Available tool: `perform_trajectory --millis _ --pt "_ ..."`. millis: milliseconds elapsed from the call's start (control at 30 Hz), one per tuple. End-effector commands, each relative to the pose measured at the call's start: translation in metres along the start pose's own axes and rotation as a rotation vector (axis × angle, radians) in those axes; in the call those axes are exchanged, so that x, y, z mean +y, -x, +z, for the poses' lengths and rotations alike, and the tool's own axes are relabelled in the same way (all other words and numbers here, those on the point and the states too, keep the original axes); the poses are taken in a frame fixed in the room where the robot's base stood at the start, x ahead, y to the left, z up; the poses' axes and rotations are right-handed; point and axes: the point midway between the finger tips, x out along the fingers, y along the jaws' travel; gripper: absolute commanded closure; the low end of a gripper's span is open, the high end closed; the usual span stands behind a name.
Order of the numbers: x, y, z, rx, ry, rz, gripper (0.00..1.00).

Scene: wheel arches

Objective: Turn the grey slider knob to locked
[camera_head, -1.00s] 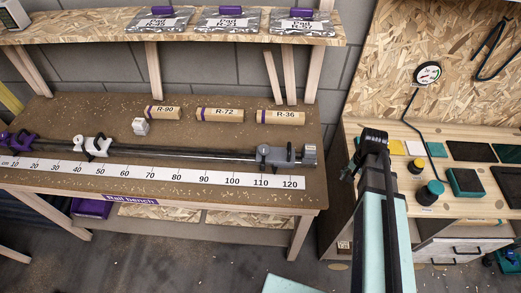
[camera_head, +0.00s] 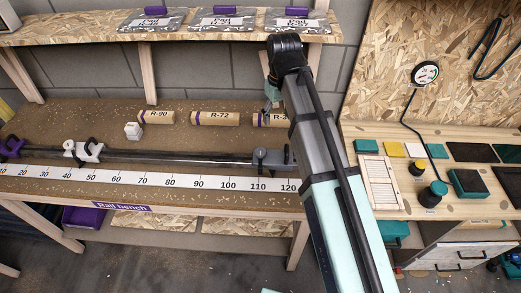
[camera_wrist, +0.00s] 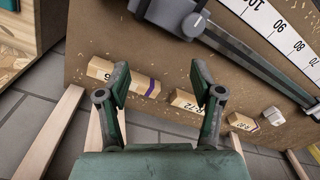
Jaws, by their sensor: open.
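The grey slider (camera_head: 268,159) sits on the dark rail (camera_head: 190,157) near the 110 mark, its right side partly hidden by my arm. In the wrist view, the grey slider (camera_wrist: 168,12) is at the top, cut off by the frame edge, with a rounded dark grey knob (camera_wrist: 193,24) on its side. I cannot tell whether the knob is locked. My gripper (camera_wrist: 160,82) is open and empty, with its fingers apart. It is clear of the slider. In the head view, my gripper (camera_head: 270,97) is small and partly hidden, above the bench behind the slider.
Wooden blocks R-90 (camera_head: 157,117), R-72 (camera_head: 215,118) and R-36, partly covered by my arm, lie behind the rail. A white cube (camera_head: 133,131) and a white slider (camera_head: 84,150) are further left. A shelf (camera_head: 180,33) with pads overhangs the bench back.

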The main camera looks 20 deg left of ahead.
Motion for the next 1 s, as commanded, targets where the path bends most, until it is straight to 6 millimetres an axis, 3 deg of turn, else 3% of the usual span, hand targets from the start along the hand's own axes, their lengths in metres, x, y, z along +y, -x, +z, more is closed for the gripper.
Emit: perform_trajectory --millis 33,133,367,567,1000 --pt "-0.019 0.015 -0.002 -0.002 0.073 0.004 0.34" --pt "-0.043 0.035 -0.001 -0.013 0.178 0.009 0.34" --pt "-0.061 0.045 0.003 -0.024 0.259 0.011 0.34" --pt "-0.060 0.025 0.004 -0.026 0.256 0.010 0.34" --pt "-0.059 -0.044 0.006 -0.025 0.255 0.009 0.34"
